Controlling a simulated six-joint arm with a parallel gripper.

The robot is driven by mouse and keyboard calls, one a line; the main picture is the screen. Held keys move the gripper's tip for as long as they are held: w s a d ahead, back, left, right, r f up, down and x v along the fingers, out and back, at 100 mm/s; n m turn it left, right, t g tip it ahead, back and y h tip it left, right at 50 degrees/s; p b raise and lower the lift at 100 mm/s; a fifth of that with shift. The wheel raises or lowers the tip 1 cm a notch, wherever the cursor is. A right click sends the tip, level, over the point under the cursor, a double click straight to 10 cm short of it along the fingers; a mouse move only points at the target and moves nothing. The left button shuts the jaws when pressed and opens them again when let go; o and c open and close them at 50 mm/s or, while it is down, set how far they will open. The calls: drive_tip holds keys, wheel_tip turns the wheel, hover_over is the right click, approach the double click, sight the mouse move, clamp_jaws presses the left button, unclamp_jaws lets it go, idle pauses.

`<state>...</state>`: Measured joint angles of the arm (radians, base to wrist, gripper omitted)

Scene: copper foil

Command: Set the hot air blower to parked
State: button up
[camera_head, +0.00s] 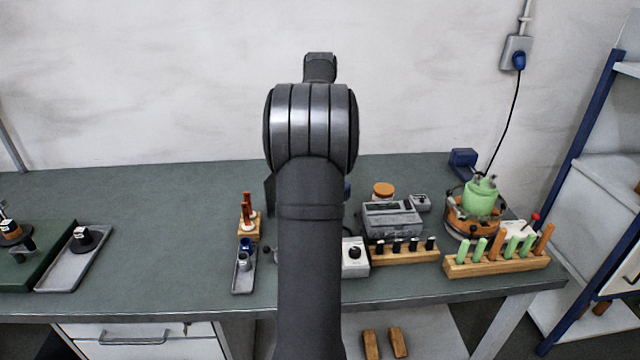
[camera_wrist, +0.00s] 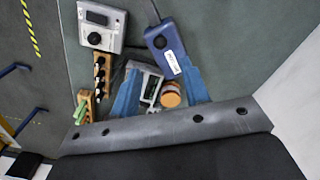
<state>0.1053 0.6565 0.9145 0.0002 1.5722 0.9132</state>
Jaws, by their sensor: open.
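A blue unit (camera_wrist: 165,48) with a white label and a dark round part lies on the green bench top in the wrist view, with a cord at its upper end. It looks like the hot air blower, but I cannot read the label. In the head view my arm hides nearly all of it. My gripper (camera_wrist: 160,80) is open and empty, its two blue fingers apart over the bench near the unit's lower end. In the head view my gripper is hidden behind my arm. I cannot tell the blower's setting.
A pale control box (camera_head: 354,257) with a black knob stands right of my arm; it also shows in the wrist view (camera_wrist: 101,27). Nearby are a grey device (camera_head: 392,218), an orange-lidded jar (camera_head: 383,190) and wooden racks (camera_head: 497,263). A small tray (camera_head: 243,279) lies left. The bench's left middle is clear.

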wheel_tip(320, 180, down, 11)
drive_tip(key=shift+r, duration=0.1)
idle(0.3)
clamp_jaws()
